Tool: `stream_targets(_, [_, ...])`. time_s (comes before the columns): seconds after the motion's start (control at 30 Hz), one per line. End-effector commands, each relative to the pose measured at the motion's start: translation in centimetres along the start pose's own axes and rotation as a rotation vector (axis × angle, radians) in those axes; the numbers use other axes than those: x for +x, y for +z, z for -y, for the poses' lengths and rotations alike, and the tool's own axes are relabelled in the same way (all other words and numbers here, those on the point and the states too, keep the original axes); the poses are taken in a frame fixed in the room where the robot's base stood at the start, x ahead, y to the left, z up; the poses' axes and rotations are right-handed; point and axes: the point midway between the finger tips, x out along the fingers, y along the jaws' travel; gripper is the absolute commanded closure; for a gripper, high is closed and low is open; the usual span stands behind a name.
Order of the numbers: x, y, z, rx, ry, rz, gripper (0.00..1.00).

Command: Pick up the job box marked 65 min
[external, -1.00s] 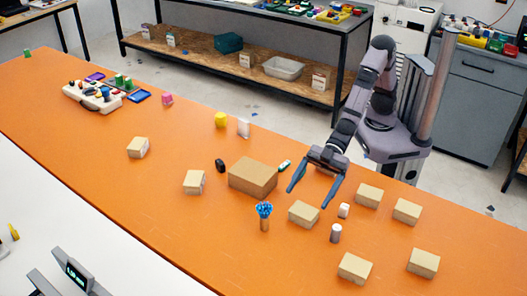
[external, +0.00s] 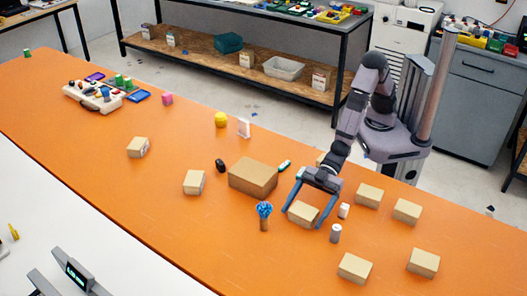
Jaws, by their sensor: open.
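Several small tan job boxes lie on the orange table. No minute marking can be read in this view, so I cannot tell which one is marked 65 min. My gripper (external: 301,224) is open, pointing down, with one finger on each side of a tan box (external: 303,211). I cannot tell whether the fingers touch it. Other tan boxes are to the right (external: 369,195), farther right (external: 407,210), at the near edge (external: 355,267), at the near right (external: 423,262), and to the left (external: 194,181) and far left (external: 138,147). Another box (external: 320,158) is partly hidden behind my gripper.
A larger brown carton (external: 253,177) and a holder with blue-tipped items (external: 264,214) stand just left of my gripper. A white cube (external: 343,210) and a white cylinder (external: 335,233) stand close on its right.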

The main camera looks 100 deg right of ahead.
Motion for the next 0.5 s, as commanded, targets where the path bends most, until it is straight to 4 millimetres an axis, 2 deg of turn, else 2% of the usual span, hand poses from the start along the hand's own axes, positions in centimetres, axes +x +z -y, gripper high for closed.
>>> stream_targets(0.13, [0.94,0.09,0.03,0.000,0.000,0.002,0.16])
stream_targets(0.4, [1.06,0.06,0.03,0.000,0.000,0.002,0.16])
stream_targets(0.5, [1.05,0.06,0.03,0.000,0.000,0.002,0.40])
